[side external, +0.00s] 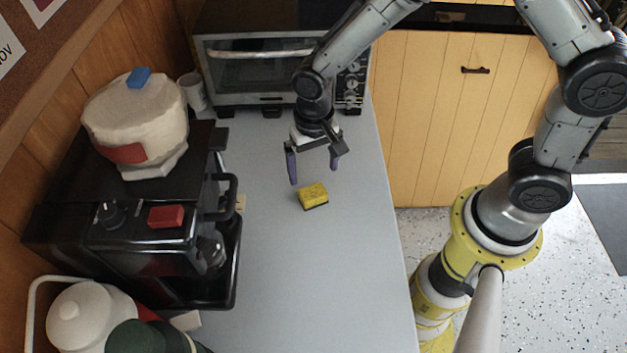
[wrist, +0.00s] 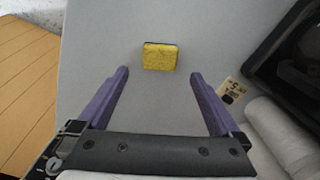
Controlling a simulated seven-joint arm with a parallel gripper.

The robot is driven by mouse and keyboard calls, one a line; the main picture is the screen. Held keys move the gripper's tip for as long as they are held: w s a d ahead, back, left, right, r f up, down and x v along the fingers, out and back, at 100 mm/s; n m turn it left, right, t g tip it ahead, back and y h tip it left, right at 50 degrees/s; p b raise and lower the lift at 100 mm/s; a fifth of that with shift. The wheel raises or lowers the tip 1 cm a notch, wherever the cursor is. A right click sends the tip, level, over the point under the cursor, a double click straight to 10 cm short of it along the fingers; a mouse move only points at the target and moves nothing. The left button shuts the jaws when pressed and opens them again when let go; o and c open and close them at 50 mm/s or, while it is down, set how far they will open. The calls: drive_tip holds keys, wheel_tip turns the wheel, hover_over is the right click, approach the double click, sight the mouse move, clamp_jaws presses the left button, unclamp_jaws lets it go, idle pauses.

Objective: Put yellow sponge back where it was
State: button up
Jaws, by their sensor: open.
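The yellow sponge (side external: 312,196) lies flat on the grey counter (side external: 300,280), with a dark underside layer showing along its edge. In the wrist view the sponge (wrist: 160,56) lies ahead of the fingertips and roughly midway between them. My gripper (side external: 313,174) is above the counter, just behind the sponge in the side view, with its purple fingers apart. In the wrist view my gripper (wrist: 158,73) is open and empty. It does not appear to touch the sponge.
A black coffee machine (side external: 140,240) stands left of the sponge, with a white bag-like object (side external: 137,115), a blue item (side external: 139,77) and a red block (side external: 166,216) on it. A toaster oven (side external: 260,65) and a white mug (side external: 193,91) stand behind.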

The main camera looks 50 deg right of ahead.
drive_tip(key=shift+r, duration=1.5)
drive_tip(key=s+d+r+n+t, duration=0.1)
drive_tip(key=s+d+r, duration=0.25)
drive_tip(key=r, duration=0.35)
drive_tip(key=s+d+r+n+t, duration=0.1)
drive_tip(key=s+d+r+t, duration=0.15)
drive_tip(key=d+r, duration=0.4)
drive_tip(key=s+d+r+n+t, duration=0.1)
drive_tip(key=s+r, duration=0.2)
drive_tip(key=s, duration=0.3)
drive_tip(key=s+d+r+n+t, duration=0.1)
drive_tip(key=s+d+r, duration=0.1)
drive_tip(key=s, duration=0.3)
drive_tip(key=shift+s+d+r+n, duration=0.3)
drive_tip(key=shift+s+r, duration=0.1)
